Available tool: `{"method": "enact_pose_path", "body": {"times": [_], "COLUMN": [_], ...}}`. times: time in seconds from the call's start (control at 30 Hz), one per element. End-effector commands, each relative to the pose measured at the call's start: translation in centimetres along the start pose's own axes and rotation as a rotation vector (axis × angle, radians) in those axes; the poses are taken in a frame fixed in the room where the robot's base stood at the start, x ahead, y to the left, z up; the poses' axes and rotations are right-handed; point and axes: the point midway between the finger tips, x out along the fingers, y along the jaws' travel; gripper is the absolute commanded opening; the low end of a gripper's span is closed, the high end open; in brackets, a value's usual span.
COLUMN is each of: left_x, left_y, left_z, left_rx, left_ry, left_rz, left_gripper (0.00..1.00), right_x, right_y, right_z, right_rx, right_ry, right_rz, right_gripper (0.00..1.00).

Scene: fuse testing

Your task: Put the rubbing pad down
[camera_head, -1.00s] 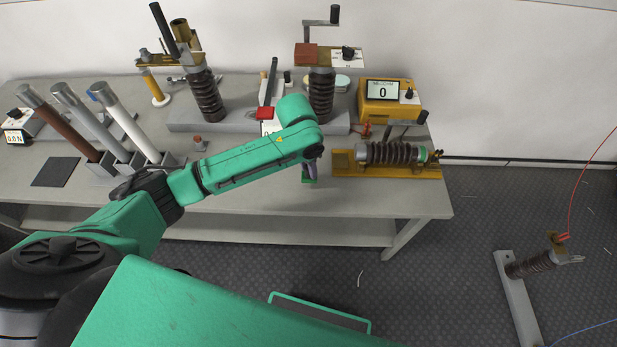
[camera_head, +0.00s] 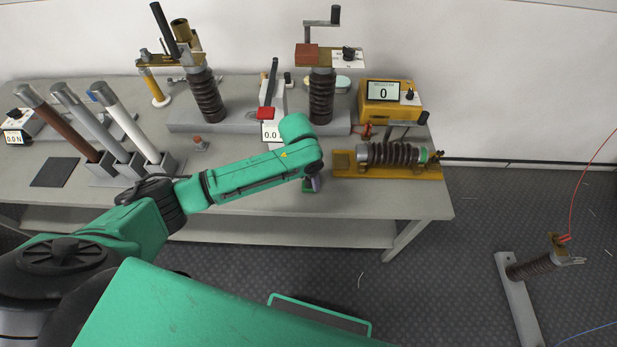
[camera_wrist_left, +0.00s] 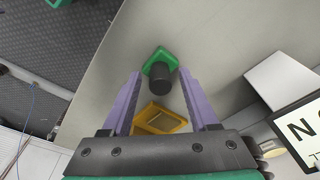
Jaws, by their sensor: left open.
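The rubbing pad is a green square plate with a black round knob, seen in the left wrist view (camera_wrist_left: 147,66). In the head view only a bit of its green plate (camera_head: 307,187) shows below my arm, over the front part of the grey table top. My left gripper (camera_wrist_left: 161,77) has its two purple fingers apart, one on each side of the knob, with visible gaps. The pad appears to rest on the table, knob towards the wrist. In the head view the hand hides most of the left gripper (camera_head: 314,183). My right gripper is not in view.
The yellow fuse base (camera_head: 388,172) with a ribbed insulator lies just right of the left gripper. A scale with a 0.0 display (camera_head: 270,133) stands behind the arm. The table's front edge (camera_head: 330,217) is close. Three tubes in holders (camera_head: 128,160) stand left.

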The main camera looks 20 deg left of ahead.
Motion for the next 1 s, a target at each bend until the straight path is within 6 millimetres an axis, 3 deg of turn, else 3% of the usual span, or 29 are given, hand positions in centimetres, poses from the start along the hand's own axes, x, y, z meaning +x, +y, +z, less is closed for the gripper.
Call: {"method": "enact_pose_path", "body": {"times": [0.17,0.4,0.5,0.63,1.0], "left_x": [-2.6,-9.2,-11.1,-12.2,-12.2], "left_y": [0.0,0.0,0.0,0.0,0.0], "left_z": [-0.1,-0.2,-0.1,-0.1,-0.1], "left_rx": [0.0,0.0,-0.001,0.0,-0.001], "left_ry": [0.003,0.004,0.002,0.0,0.0], "left_rz": [0.0,0.0,0.001,0.0,0.0], "left_gripper": [0.6,0.6,0.6,0.6,0.6], "right_x": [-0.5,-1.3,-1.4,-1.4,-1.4], "right_y": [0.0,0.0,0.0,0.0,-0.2], "right_z": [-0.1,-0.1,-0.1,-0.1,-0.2], "right_rx": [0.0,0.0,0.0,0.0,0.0], "right_ry": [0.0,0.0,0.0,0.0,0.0], "right_rz": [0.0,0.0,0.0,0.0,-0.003], "right_gripper": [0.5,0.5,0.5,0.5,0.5]}}
